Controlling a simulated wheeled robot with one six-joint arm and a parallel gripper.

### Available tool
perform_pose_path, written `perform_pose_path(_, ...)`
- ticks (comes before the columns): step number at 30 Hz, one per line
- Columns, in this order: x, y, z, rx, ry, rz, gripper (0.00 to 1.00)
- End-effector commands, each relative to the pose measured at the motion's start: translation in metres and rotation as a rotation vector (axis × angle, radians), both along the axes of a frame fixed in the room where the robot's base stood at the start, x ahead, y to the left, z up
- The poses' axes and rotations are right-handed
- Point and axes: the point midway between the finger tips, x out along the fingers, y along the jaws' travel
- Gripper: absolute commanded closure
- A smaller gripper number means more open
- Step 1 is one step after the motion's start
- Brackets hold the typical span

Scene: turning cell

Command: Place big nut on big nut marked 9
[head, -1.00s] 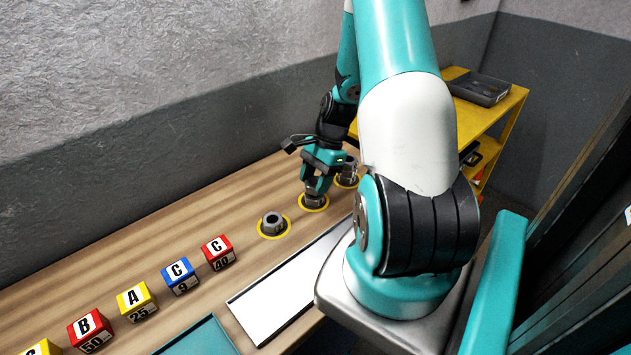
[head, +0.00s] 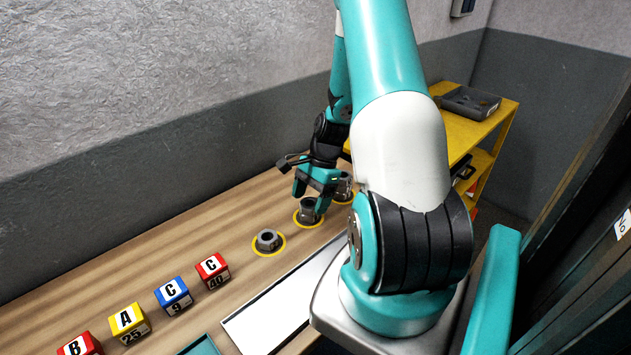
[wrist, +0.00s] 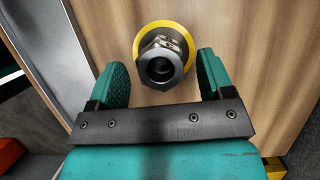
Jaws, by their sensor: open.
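A dark metal nut (head: 309,207) stands in the middle of three yellow rings on the wooden bench. In the wrist view the nut (wrist: 159,68) shows its hex top and bore, with shiny metal beneath it; I cannot tell for sure whether it is one piece or two stacked. My gripper (head: 315,194) is open over it. Its fingers (wrist: 162,70) stand either side of the nut, with visible gaps. Another nut (head: 268,239) sits in the near ring, and a third (head: 344,184) in the far ring, partly hidden by my arm. I read no number on any nut.
A blue block marked C and 9 (head: 173,296) stands on the bench in a row with red and yellow blocks. A pale strip (head: 283,308) and a teal tray edge (head: 202,346) lie in front. A yellow shelf (head: 478,118) with a dark tray stands behind right.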

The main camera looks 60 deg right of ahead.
Motion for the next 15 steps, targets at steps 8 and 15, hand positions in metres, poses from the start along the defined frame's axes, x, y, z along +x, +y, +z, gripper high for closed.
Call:
perform_pose_path(8, -0.005, -0.023, 0.051, -0.007, -0.005, -0.004, 0.26)
perform_pose_path(15, -0.009, -0.039, 0.092, -0.005, -0.002, -0.002, 0.26)
